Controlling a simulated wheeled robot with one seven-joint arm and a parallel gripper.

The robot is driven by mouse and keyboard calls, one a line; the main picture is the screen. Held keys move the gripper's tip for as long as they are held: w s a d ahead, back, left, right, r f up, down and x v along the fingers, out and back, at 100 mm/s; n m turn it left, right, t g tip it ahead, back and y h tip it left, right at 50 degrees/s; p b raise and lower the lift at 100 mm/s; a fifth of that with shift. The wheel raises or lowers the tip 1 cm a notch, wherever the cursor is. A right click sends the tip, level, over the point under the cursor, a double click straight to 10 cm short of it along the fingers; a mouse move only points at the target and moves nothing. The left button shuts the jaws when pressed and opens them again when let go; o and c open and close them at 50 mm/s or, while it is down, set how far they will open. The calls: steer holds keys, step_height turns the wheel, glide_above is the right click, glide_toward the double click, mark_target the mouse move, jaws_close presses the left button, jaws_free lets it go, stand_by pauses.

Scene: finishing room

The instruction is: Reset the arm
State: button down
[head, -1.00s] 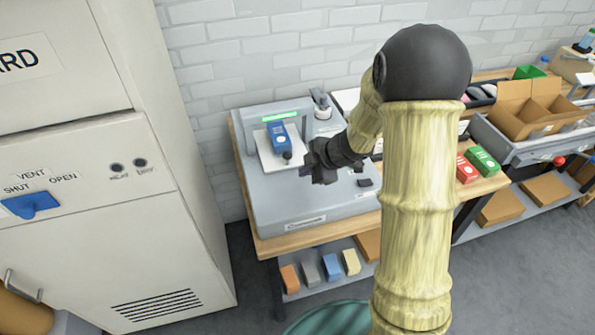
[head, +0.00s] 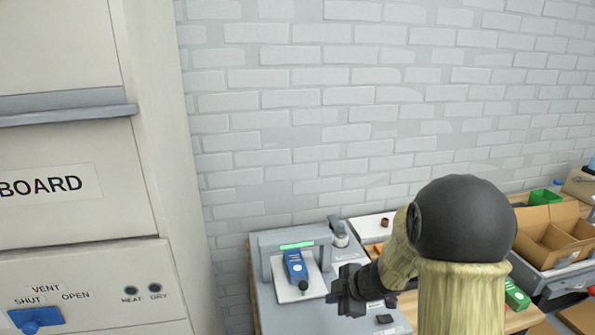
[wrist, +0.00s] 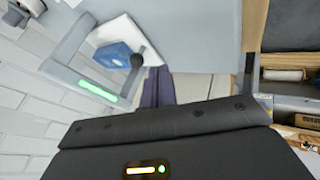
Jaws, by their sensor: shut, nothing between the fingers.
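My arm rises at the lower right of the head view, with a dark ball-shaped elbow and pale wood-like links. My gripper (head: 347,290) hangs above the grey machine's top, to the right of a blue device. It is shut and empty. In the wrist view the dark gripper fingers (wrist: 158,87) show beyond the black wrist housing. The blue device (head: 295,267) sits on a white plate (head: 315,283) under a frame with a green light strip. The device also shows in the wrist view (wrist: 118,56), apart from my fingers.
The grey machine (head: 275,318) stands on a wooden bench against a white brick wall (head: 300,120). A tall cream cabinet (head: 60,230) with a blue handle (head: 35,318) is at left. Right of my arm are a green box (head: 516,295) and a cardboard box (head: 545,240).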

steer(key=s+d+r+m+t+h, duration=0.1)
steer(key=s+d+r+m+h, duration=0.4)
steer(key=m, duration=0.4)
steer(key=s+f+m+g, duration=0.1)
steer(key=s+m+g, duration=0.3)
steer(key=s+m, duration=0.4)
steer(key=s, duration=0.5)
steer(key=shift+s+f+m, duration=0.2)
steer(key=shift+f+m, duration=0.05)
steer(key=shift+m, duration=0.15)
